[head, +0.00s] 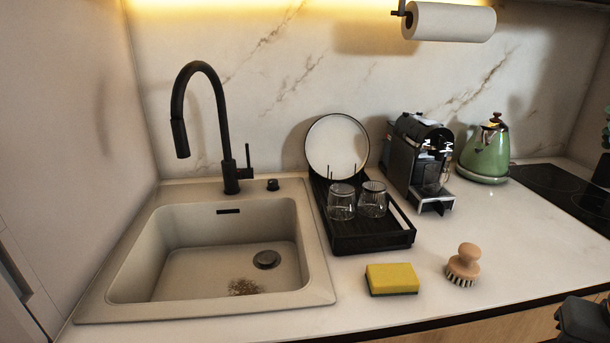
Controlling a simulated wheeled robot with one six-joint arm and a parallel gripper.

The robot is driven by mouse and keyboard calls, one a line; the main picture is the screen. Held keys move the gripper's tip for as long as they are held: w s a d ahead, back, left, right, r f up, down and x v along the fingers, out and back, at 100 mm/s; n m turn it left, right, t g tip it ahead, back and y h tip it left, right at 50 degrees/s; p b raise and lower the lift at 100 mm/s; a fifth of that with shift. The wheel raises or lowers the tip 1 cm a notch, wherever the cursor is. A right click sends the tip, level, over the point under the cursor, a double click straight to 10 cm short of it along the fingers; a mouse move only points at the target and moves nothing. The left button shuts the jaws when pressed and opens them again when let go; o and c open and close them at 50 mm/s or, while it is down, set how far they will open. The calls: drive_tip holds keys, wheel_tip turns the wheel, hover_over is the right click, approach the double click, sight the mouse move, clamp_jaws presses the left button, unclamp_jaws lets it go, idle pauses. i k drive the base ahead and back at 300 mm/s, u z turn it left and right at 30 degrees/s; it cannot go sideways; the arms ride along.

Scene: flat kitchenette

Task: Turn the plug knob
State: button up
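The plug knob (272,184) is a small black knob on the sink's back deck, just right of the black faucet (231,165). The sink (318,285) is a beige basin. Its dark round drain (266,259) shows in the basin floor. The head view does not show whether the drain is open or closed. A dark part of my arm shows at the bottom right corner, far from the knob. My gripper's fingers are not in view.
A black dish rack (372,241) with two glasses and a plate stands right of the sink. A yellow sponge (392,279) and wooden brush (464,262) lie in front. A coffee machine (417,160) and green kettle (485,152) stand further right. Brown specks (244,287) lie in the basin.

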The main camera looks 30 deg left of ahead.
sight(273, 183)
drive_tip(key=k, duration=0.95)
drive_tip(key=u, duration=1.3)
drive_tip(key=i, duration=1)
